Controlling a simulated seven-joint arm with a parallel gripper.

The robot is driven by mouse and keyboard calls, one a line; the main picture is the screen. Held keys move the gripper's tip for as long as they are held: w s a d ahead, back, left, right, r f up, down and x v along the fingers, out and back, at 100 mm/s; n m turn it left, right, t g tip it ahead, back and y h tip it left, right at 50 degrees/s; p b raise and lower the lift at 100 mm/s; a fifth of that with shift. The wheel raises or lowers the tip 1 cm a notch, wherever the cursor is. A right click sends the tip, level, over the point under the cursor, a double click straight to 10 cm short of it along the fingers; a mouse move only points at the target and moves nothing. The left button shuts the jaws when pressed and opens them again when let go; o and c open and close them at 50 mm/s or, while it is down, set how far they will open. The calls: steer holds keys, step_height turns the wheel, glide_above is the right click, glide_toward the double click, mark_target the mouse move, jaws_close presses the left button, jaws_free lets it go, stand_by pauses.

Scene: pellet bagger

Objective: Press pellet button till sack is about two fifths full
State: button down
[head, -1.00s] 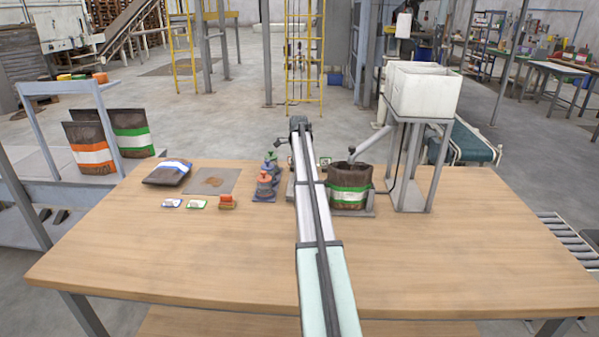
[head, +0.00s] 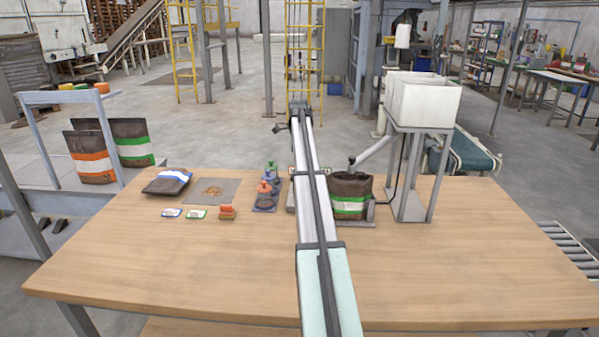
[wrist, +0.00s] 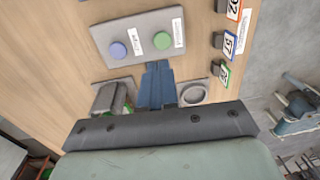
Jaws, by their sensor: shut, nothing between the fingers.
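In the wrist view, a grey panel (wrist: 140,28) bears a purple-blue button (wrist: 118,50) and a green button (wrist: 178,33), each beside a white label too small to read. My gripper (wrist: 155,66) is shut and empty, its fingertips close to the panel's edge, between the two buttons in the picture. I cannot tell whether it touches the panel. In the head view, my arm hides the gripper and most of the panel. A dark sack (head: 350,187) with a green and white band stands open under the chute (head: 374,151). Its pellet level cannot be made out.
A white hopper (head: 424,102) stands on a grey frame right of the sack. Several stamp-like tools (head: 265,190), small tags, a grey mat (head: 226,185) and a flat blue-banded sack (head: 167,181) lie to the left. The table's (head: 450,275) front right is clear.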

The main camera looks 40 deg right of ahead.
steer(key=shift+a+r, duration=0.15)
steer(key=shift+r, duration=1.85)
